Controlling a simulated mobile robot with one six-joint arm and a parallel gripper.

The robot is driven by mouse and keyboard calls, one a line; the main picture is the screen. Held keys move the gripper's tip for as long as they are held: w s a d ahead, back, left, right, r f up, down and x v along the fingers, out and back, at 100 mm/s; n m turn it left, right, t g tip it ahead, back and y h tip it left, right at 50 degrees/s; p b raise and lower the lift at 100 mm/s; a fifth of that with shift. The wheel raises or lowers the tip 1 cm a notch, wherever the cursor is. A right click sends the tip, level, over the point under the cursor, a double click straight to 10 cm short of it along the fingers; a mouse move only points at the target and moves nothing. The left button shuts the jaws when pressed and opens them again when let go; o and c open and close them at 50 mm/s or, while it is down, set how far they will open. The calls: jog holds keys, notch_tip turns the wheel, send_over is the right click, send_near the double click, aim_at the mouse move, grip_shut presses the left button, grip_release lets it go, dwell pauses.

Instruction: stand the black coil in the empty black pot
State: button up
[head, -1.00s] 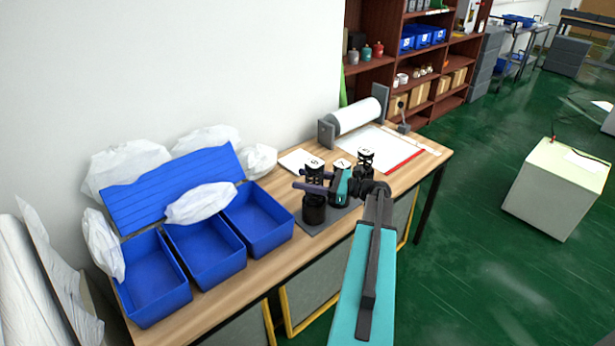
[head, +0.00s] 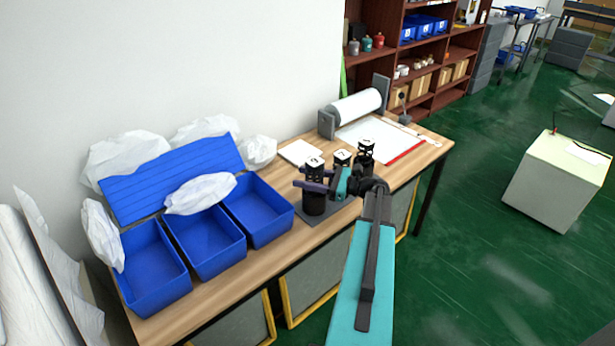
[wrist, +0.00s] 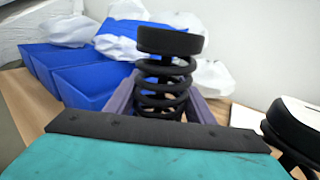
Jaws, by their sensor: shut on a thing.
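The black coil (wrist: 164,88), with a thick black disc on top, stands upright between the purple fingers of my gripper (wrist: 160,100) in the wrist view. In the head view my gripper (head: 314,186) is shut on this coil, whose pale-topped end (head: 315,163) shows above the fingers. A black pot (head: 314,206) is directly below the fingers. The fingers hide the coil's lower end, so I cannot tell whether it is inside the pot or just above it.
Two similar black coil pieces stand close by, one behind my gripper (head: 342,157) and one further right (head: 366,150). Blue bins (head: 205,262) fill the table's left side. A white roll (head: 357,106) and paper lie at the back right.

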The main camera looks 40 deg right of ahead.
jog(key=o, duration=1.2)
jog(key=shift+s, duration=0.1)
jog(key=b+v, duration=0.2)
jog(key=v, duration=1.1)
jog(key=shift+s+d, duration=0.15)
jog(key=shift+s, duration=0.1)
jog(key=shift+s, duration=0.1)
